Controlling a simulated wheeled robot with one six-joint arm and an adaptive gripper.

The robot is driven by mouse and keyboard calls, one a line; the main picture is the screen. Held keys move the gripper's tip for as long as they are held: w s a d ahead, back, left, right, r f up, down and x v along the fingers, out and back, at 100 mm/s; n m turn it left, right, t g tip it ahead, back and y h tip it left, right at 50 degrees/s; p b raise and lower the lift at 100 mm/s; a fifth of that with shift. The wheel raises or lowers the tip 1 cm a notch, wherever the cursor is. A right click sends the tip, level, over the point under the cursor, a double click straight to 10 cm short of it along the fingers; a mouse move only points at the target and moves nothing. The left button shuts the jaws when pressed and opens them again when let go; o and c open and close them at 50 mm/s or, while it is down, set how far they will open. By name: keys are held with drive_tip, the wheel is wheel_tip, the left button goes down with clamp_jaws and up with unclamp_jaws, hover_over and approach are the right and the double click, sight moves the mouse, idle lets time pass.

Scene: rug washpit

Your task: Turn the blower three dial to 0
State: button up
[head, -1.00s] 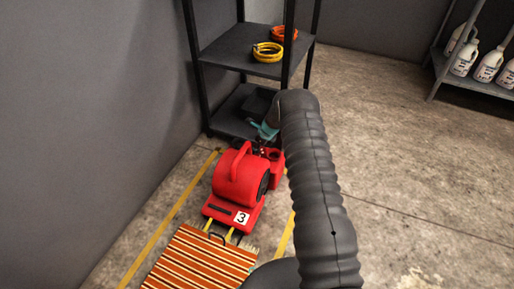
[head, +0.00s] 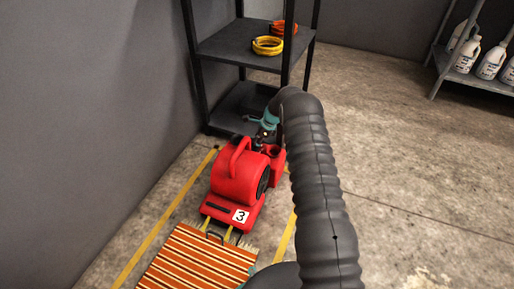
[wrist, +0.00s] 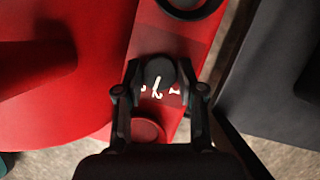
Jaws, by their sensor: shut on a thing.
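The red blower three (head: 237,180) stands on the floor with a white "3" label on its front. In the wrist view its dark round dial (wrist: 160,72) sits on a red panel. A white pointer line on the dial points down toward white numerals, one of which looks like a 2; the others are partly cut off and hard to read. My gripper (wrist: 159,78) is shut on the dial, one finger on each side. In the head view my gripper (head: 262,136) is small behind the blower, partly hidden by my arm, and the dial cannot be made out.
A striped rug (head: 200,262) lies in front of the blower between yellow floor lines. A black shelf (head: 240,45) with coiled yellow and orange hoses (head: 268,45) stands close behind. A grey wall is on the left. Open floor lies to the right.

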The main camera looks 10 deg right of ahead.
drive_tip(key=n, duration=0.1)
drive_tip(key=n+g+b, duration=0.1)
drive_tip(key=n+b, duration=0.1)
drive_tip(key=shift+a+f+n+g, duration=0.1)
drive_tip(key=shift+f+n+g, duration=0.15)
drive_tip(key=shift+n+g, duration=0.05)
drive_tip(key=shift+r+n+g+b, duration=0.1)
drive_tip(key=shift+n+g+b, duration=0.45)
drive_tip(key=shift+n, duration=0.95)
drive_tip(key=shift+a, duration=0.1)
drive_tip(key=o, duration=0.9)
drive_tip(key=shift+r, duration=0.15)
drive_tip(key=shift+w+r, duration=0.1)
drive_tip(key=shift+r, duration=0.1)
wheel_tip(320, 180, up, 9)
drive_tip(key=shift+r, duration=0.2)
